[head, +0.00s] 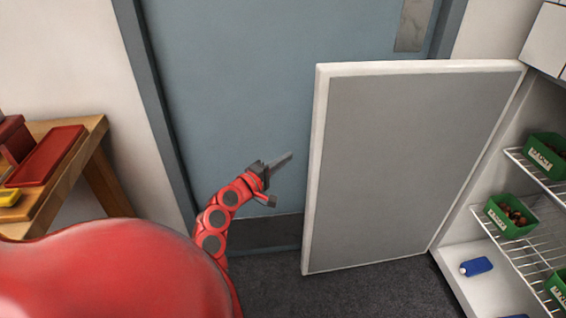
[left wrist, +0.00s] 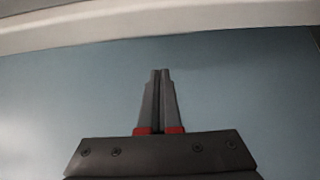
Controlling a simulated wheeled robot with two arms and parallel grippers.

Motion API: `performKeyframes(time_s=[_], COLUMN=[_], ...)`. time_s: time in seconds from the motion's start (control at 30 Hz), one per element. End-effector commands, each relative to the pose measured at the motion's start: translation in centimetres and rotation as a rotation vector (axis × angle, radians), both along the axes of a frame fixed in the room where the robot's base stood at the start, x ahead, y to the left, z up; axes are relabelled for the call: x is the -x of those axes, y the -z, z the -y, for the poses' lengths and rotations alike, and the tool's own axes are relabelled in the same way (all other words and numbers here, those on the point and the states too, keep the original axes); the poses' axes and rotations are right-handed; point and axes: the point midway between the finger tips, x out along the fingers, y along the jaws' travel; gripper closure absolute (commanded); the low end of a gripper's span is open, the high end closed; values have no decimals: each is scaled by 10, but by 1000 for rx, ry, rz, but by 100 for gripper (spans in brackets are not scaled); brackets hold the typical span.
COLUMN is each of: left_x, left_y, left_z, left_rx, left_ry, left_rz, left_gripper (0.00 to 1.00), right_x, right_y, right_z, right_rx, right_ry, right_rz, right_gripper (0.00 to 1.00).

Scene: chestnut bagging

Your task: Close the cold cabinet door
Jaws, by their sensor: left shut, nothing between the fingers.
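The cold cabinet door (head: 385,165) stands wide open in the head view, a grey panel with a white rim, hinged on the cabinet (head: 462,262) at the right. My left gripper (head: 290,156) is shut and empty, just left of the door's free edge, and a gap shows between them in the picture. In the left wrist view the shut fingers (left wrist: 160,72) point toward a pale band along the top, with a blue-grey surface behind them. My right gripper is not in view.
The cabinet has wire shelves (head: 540,240) with green bins of chestnuts (head: 510,216). A blue object (head: 476,266) lies on its floor. A blue-grey room door (head: 235,90) is behind. A wooden table (head: 95,140) with red trays (head: 46,155) stands at left. Dark carpet (head: 345,295) lies below the door.

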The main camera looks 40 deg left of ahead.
Motion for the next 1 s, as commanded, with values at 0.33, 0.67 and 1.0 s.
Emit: performKeyframes(time_s=[0.33, 0.67, 1.0], left_x=[-64, -50, -44], left_y=[3, 1, 1], left_z=[2, 24, 32], left_rx=[1, -1, 0], left_ry=[3, -2, -2], left_rz=[-3, -1, 0], left_gripper=[100, 100, 100], right_x=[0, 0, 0], right_y=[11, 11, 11], right_z=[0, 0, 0], right_rx=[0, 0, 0], right_ry=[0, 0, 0], right_rz=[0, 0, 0], right_gripper=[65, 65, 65])
